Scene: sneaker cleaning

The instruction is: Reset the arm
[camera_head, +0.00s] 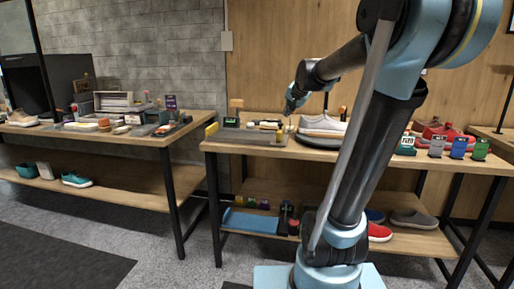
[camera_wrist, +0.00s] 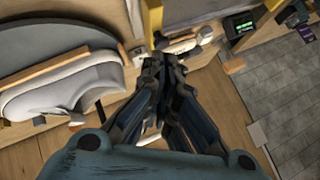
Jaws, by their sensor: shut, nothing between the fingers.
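My gripper (camera_wrist: 160,66) is shut and empty, its fingertips together in the wrist view. In the head view my gripper (camera_head: 290,106) is above the middle table (camera_head: 235,147), tilted downward, between a grey shoe and the items on the table's left part. My arm reaches from the lower middle up and over to the table. The grey shoe (camera_head: 322,125) sits on a dark round mat (camera_head: 314,141) just right of the gripper. In the wrist view the shoe (camera_wrist: 75,88) lies left of the fingers. Whether the fingertips touch anything below is hard to tell.
A second table (camera_head: 110,134) at the left holds shoes and small cleaning items. A red shoe (camera_head: 446,133) and several small boxes (camera_head: 459,147) stand at the middle table's right. A blue tray (camera_head: 250,222) lies on the lower shelf. Grey floor between the tables is clear.

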